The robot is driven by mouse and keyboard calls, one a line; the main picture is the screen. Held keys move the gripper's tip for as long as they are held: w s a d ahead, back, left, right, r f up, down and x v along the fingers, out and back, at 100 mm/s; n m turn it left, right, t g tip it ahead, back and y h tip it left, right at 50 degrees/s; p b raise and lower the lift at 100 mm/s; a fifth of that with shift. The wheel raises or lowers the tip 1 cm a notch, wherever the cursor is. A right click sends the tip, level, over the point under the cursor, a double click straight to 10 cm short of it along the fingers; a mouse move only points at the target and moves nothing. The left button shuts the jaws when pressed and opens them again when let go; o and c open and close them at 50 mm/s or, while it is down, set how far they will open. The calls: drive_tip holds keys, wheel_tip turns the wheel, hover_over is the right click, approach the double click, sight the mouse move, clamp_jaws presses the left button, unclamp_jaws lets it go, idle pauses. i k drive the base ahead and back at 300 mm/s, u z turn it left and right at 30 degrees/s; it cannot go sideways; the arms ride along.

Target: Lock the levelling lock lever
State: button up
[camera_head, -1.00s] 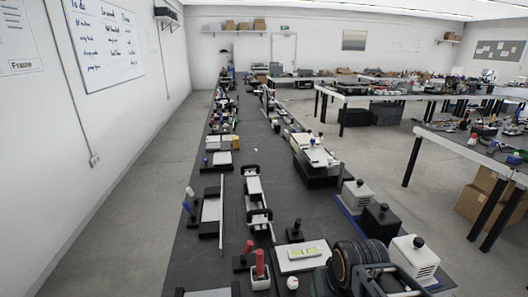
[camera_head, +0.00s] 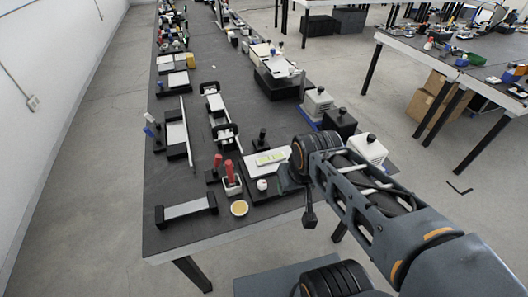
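I cannot tell for certain which part is the levelling lock lever. A white plate with a yellow-green level-like strip (camera_head: 270,158) lies near the front end of the dark bench. A black-knobbed lever (camera_head: 262,138) stands upright just behind it. Two red-handled levers, one on a black base (camera_head: 217,163) and one on a white block (camera_head: 230,173), stand to its left. My gripper (camera_head: 288,184) is at the right edge of the plate, largely hidden by my wrist. Its fingers are too dark and small to read, and contact cannot be told.
The dark bench (camera_head: 182,218) carries a black-ended rail (camera_head: 186,209), a round yellow-topped dish (camera_head: 239,208) and a white knob (camera_head: 262,185). Boxes with black knobs (camera_head: 318,101) stand behind my arm. A strip of bench left of the red levers is clear.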

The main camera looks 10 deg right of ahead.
sight(263, 131)
drive_tip(key=k, duration=0.6)
drive_tip(key=u, duration=0.7)
drive_tip(key=i, duration=1)
drive_tip(key=z, duration=0.25)
